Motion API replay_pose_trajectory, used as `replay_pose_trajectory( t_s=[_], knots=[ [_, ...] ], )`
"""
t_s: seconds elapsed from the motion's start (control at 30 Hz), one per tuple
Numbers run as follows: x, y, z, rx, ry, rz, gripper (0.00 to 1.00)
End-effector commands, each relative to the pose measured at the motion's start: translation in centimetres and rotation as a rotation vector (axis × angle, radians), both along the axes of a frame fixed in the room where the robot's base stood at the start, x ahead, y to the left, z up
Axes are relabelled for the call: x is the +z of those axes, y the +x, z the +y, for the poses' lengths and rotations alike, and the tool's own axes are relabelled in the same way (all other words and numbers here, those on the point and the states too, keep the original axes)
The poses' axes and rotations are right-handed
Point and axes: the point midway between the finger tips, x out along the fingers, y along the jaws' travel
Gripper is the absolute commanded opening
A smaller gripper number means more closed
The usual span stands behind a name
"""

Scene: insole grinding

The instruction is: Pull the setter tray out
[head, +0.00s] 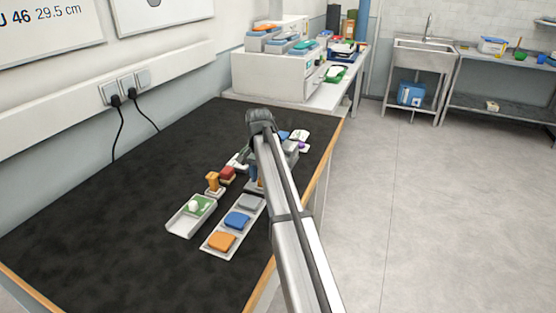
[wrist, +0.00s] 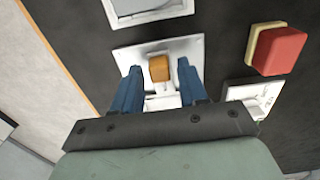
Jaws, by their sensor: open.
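I cannot tell for sure which piece is the setter tray. In the wrist view, the blue fingers of my gripper (wrist: 159,69) are open, one on each side of a small orange-brown block (wrist: 160,68) on a white plate (wrist: 192,48). Contact with the block cannot be told. In the head view, my arm covers most of the gripper and what lies under it. A light open tray (head: 181,224) with a green piece (head: 200,205) lies on the dark bench, left of a long pale tray (head: 213,249) holding grey, blue and orange pads.
A red block (wrist: 281,50) stands right of the plate in the wrist view, with a white fixture (wrist: 262,94) below it. In the head view, an orange upright piece (head: 213,182) stands near the light tray. The bench's left side (head: 100,210) is clear.

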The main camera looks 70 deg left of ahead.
Motion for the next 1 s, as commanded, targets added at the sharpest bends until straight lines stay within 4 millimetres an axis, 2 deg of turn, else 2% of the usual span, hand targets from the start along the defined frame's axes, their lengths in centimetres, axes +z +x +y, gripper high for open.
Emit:
replay_pose_trajectory(
  t_s=[0.8, 1.0],
  knots=[
    [5.3, 0.0, 0.0, 0.000, 0.001, 0.000, 0.43],
    [5.6, 0.0, 0.0, 0.000, 0.000, 0.000, 0.43]
  ],
)
